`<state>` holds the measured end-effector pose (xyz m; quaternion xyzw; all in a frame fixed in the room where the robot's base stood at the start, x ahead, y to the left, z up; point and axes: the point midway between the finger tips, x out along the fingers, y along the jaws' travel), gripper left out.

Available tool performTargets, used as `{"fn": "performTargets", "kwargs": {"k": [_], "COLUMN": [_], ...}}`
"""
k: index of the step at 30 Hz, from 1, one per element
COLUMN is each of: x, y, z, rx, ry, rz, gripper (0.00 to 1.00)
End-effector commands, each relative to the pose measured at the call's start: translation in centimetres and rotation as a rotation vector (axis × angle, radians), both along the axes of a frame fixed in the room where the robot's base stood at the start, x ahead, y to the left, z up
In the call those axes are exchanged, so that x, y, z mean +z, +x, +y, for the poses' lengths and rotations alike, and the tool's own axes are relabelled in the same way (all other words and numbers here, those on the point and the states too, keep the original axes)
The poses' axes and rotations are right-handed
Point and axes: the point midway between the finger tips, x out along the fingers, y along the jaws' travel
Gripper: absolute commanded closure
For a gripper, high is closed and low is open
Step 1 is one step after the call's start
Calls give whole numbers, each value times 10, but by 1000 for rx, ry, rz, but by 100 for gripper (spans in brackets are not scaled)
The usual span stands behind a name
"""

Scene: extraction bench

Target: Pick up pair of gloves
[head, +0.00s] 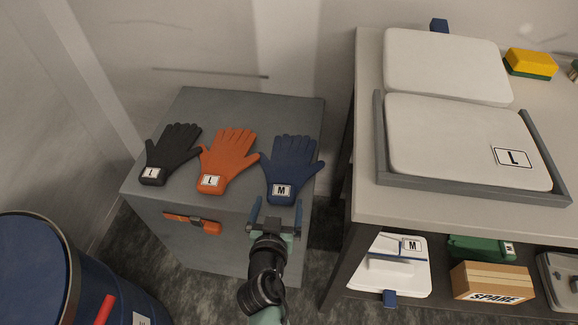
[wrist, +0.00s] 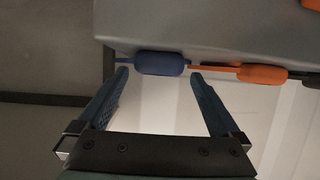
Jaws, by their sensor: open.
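Three gloves or stacked pairs lie side by side on a grey chest (head: 150,190); whether each is doubled I cannot tell. A black one labelled L (head: 175,147) is at left, an orange one labelled L (head: 229,153) in the middle, a blue one labelled M (head: 290,160) at right. In the wrist view the blue cuff (wrist: 160,63) shows between and beyond my fingertips, and the orange cuff (wrist: 262,74) is to its right. My gripper (head: 276,210) is open and empty, just in front of the blue cuff.
The chest has an orange latch (head: 205,226) on its front. A blue drum (head: 30,270) stands at front left. A bench (head: 440,222) at right holds white pads, one in a grey tray (head: 470,190); its lower shelf holds a box (head: 490,280).

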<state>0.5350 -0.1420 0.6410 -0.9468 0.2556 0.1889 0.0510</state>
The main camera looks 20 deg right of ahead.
Motion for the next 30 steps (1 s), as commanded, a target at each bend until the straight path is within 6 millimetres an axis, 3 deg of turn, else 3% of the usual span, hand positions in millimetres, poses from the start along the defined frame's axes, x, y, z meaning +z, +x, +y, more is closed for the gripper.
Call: {"fn": "performTargets", "kwargs": {"k": [9,18,30], "x": [-16,-17,-17], "y": [33,36,36], "z": [-22,-23,-23], "rx": [-1,0,0], "ry": [-1,-1,-1], "rz": [-2,-1,-1], "gripper": [0,0,71]}}
